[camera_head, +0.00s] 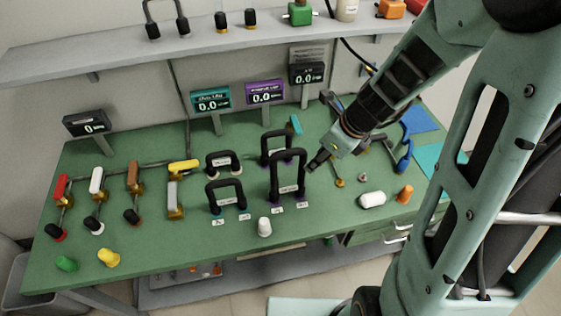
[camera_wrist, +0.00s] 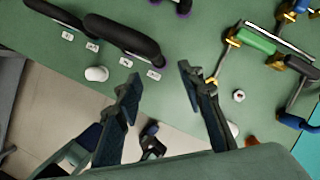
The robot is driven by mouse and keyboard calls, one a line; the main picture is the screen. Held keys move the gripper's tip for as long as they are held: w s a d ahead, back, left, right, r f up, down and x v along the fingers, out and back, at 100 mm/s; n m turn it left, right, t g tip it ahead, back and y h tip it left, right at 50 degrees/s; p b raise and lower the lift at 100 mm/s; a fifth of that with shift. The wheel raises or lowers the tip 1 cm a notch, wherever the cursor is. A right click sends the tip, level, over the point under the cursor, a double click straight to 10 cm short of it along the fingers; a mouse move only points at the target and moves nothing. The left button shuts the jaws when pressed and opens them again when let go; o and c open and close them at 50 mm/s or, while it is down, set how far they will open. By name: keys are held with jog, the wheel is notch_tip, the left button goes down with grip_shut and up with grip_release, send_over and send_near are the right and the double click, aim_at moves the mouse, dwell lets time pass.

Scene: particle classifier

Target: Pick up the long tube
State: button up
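The long tube, a tall black U-shaped handle (camera_head: 274,176), stands upright on the green bench with a pale label across its lower part. It also shows as a dark bar at upper left in the wrist view (camera_wrist: 122,38). My gripper (camera_head: 316,166) is just right of it in the head view, above the bench. In the wrist view my gripper (camera_wrist: 159,84) has its two fingers spread, with nothing between them. The long tube lies beyond the fingertips, to the upper left, apart from them.
Shorter black U-shaped tubes stand close by, at left (camera_head: 212,199) and behind (camera_head: 263,148). A white knob (camera_head: 264,227) is in front. A white capsule (camera_head: 372,199) and orange cone (camera_head: 405,193) stand at right. A grey shelf (camera_head: 130,55) overhangs the back.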

aim_at(302, 173)
jog(key=shift+m, duration=0.5)
jog(key=shift+s+b+x, duration=0.15)
jog(key=shift+b+x, duration=0.6)
jog(key=shift+x, duration=2)
jog(key=shift+s+b+x, duration=0.15)
jog(key=shift+b+x, duration=0.55)
jog(key=shift+x, duration=2.05)
jog(key=shift+a, duration=0.15)
jog(key=shift+c, duration=0.3)
grip_shut()
